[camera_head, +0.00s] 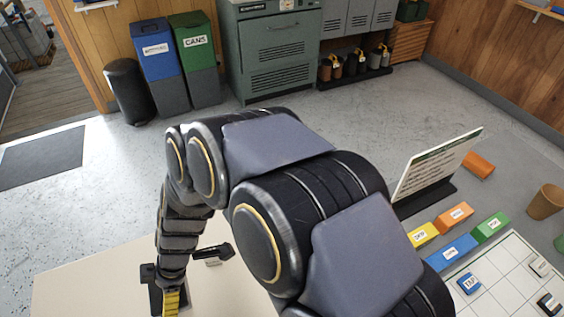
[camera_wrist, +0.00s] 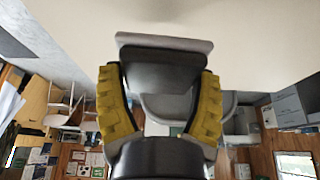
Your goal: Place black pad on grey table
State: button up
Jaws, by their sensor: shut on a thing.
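My gripper (camera_wrist: 160,95) has its two yellow fingers closed on the sides of a black pad (camera_wrist: 160,75) in the wrist view. A lighter grey strip runs along the pad's far edge. A pale beige tabletop (camera_wrist: 255,45) lies beyond the pad; I cannot tell if the pad touches it. In the head view, my arm reaches down over this tabletop (camera_head: 90,270) at lower left, with a yellow finger at the bottom edge; the pad cannot be made out clearly. A grey table surface (camera_head: 515,180) is on the right.
On the right stand a sign (camera_head: 435,165), orange block (camera_head: 478,165), brown cup (camera_head: 545,202), several labelled coloured blocks (camera_head: 455,217) and a white grid board (camera_head: 500,275) with small tiles. My arm covers the middle. Visible beige tabletop left of my gripper is clear.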

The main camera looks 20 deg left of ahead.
jog(key=w+d+m+t+y, duration=0.1)
jog(key=w+d+m+t, duration=0.1)
jog(key=w+d+m, duration=0.55)
jog(key=w+d+m+t, duration=0.1)
jog(key=w+d+m, duration=0.1)
jog(key=w+d, duration=0.9)
jog(key=w+d+m+t, duration=0.2)
jog(key=w+d+m, duration=0.2)
jog(key=w+d, duration=0.45)
jog(key=s+d+m+t+h, duration=0.1)
jog(key=s+d+m+h, duration=0.35)
jog(key=d, duration=1.35)
jog(key=s+d+m+t, duration=0.15)
jog(key=d+m, duration=0.65)
jog(key=d, duration=0.9)
send_over(507, 274)
jog(key=s, duration=0.2)
jog(key=f, duration=0.9)
jog(key=shift+w+a, duration=0.15)
jog(key=shift+a, duration=0.05)
jog(key=shift+w+d+f, duration=0.25)
jog(key=shift+w+f, duration=0.1)
jog(key=shift+f, duration=1.5)
